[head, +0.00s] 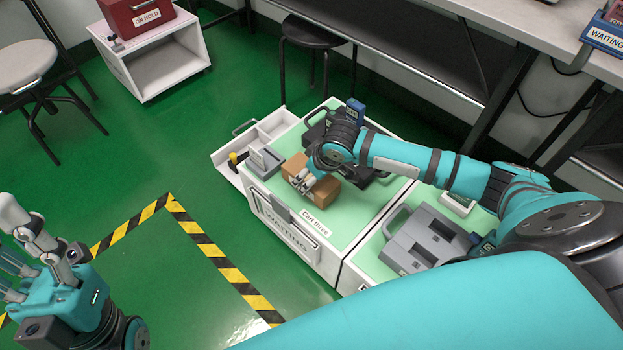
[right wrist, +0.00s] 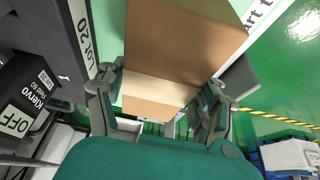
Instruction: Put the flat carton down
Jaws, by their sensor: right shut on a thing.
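The brown carton (head: 326,196) is over the pale green top of the cart labelled "Cart three" (head: 298,226). My right gripper (head: 303,181) is shut on it. In the right wrist view the carton (right wrist: 185,45) sits between the two fingers (right wrist: 160,98). Whether its underside touches the cart top cannot be told. My left gripper (head: 14,280) is at the lower left edge, away from the cart, with its fingertips near the frame's edge. No thing shows in it.
A grey tester (head: 264,161) stands left of the carton, and dark testers (head: 316,132) stand behind it. A grey case (head: 427,240) lies on the neighbouring cart. The cart's front left top is bare. A white open tray (head: 228,172) adjoins at left.

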